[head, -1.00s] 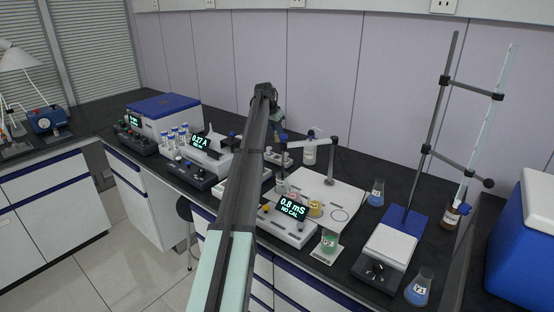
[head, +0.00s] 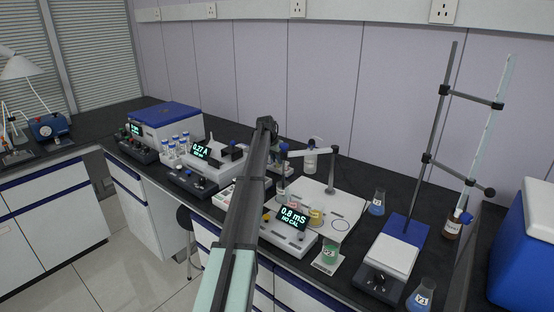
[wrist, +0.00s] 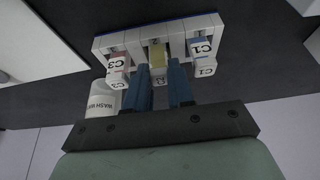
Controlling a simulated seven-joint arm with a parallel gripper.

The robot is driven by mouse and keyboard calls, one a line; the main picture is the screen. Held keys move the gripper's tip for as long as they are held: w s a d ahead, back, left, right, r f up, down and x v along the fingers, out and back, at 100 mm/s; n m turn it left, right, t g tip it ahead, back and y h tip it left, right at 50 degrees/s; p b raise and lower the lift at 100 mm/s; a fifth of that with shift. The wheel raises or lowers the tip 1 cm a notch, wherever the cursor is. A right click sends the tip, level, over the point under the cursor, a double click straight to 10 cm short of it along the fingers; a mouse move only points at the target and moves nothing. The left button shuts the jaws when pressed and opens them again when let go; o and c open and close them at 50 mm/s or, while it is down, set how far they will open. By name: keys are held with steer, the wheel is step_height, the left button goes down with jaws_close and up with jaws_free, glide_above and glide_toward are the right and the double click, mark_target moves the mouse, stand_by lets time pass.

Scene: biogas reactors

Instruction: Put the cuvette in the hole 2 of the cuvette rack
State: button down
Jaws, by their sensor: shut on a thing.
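In the wrist view, the white cuvette rack (wrist: 177,32) lies just beyond my gripper (wrist: 160,75), seen upside down. My gripper's two blue fingers are shut on a yellow cuvette (wrist: 157,54) at the rack's middle position. A white label reading C2 (wrist: 159,81) shows between the fingers. A pinkish cuvette marked C3 (wrist: 116,53) is on the left and a bluish one marked C1 (wrist: 196,44) on the right. I cannot tell how deep the yellow cuvette sits in hole 2. In the head view, my arm hides most of the gripper area.
A wash bottle (wrist: 102,101) stands close to the left finger, also visible in the head view (head: 310,158). Flasks and a burette stand are farther right.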

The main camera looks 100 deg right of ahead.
steer(key=c, duration=1)
jaws_free()
steer(key=shift+f, duration=0.1)
steer(key=v, duration=1.2)
